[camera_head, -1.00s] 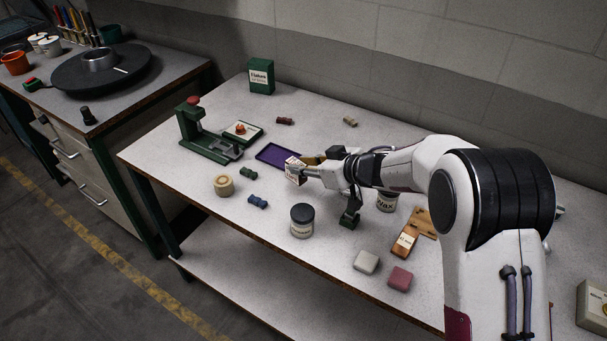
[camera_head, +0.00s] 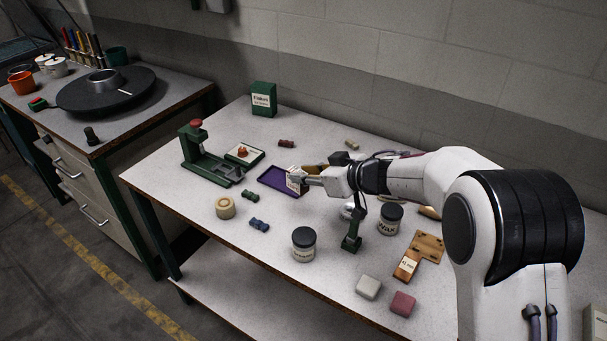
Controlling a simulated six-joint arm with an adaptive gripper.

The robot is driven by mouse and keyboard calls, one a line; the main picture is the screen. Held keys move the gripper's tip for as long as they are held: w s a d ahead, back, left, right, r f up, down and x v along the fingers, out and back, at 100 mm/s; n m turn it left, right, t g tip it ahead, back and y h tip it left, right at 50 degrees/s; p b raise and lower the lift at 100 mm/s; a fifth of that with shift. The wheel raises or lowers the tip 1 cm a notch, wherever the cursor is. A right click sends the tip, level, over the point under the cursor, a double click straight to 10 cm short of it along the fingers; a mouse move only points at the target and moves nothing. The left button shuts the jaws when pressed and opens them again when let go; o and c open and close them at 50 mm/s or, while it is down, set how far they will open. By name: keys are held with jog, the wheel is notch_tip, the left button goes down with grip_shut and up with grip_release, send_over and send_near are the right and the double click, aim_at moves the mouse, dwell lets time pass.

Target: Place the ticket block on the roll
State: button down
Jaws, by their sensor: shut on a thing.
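My gripper (camera_head: 304,181) is shut on a small white block with printed marks, which looks like the ticket block (camera_head: 292,180). It holds the block at the right end of the purple tray (camera_head: 272,182); I cannot tell how high above the table. The fingers cover part of the block. A beige round piece that looks like the roll (camera_head: 225,208) stands on the table, to the left of and nearer than the gripper. Nothing lies on its top, and the block is well apart from it.
A dark blue piece (camera_head: 259,225) and a green piece (camera_head: 250,196) lie near the roll. A green press (camera_head: 208,165) stands behind it. Bare table lies between roll and front edge.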

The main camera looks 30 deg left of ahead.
jog(key=s+a+r+n+g, duration=0.1)
jog(key=s+a+r, duration=0.1)
jog(key=s+a, duration=0.3)
jog(key=s+a+r+n+g, duration=0.1)
jog(key=s+a+r, duration=0.2)
jog(key=a, duration=0.9)
jog(key=shift+s+a+g, duration=0.2)
jog(key=shift+s+g, duration=0.1)
jog(key=shift+s, duration=0.65)
jog(key=shift+f, duration=0.2)
notch_tip(320, 180, down, 6)
